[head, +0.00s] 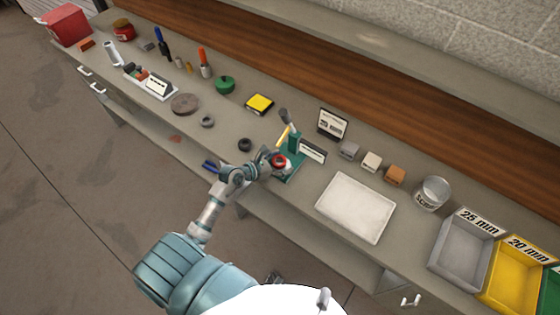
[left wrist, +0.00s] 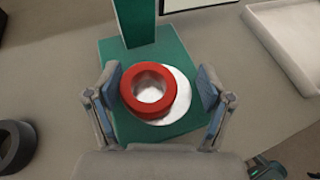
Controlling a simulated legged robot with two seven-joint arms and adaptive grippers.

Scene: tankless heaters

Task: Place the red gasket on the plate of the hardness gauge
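The red gasket (left wrist: 148,90), a thick ring, lies flat on the round white plate (left wrist: 188,90) of the green hardness gauge (left wrist: 125,125). It sits off-centre, toward the left of the plate in the left wrist view, and white shows through its hole. In the head view the gasket (head: 279,161) is at the gauge's base (head: 293,172), partly behind my gripper. My left gripper (left wrist: 157,90) is open around the gasket, one finger on each side. The left finger is close to the gasket; a clear gap shows at the right finger. My right gripper is not clearly seen.
A dark ring (head: 245,144) lies left of the gauge. A white tray (head: 356,207) is to its right, with small blocks (head: 372,161) behind. A small sign (head: 313,151) stands by the gauge. Bins (head: 465,252) stand far right.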

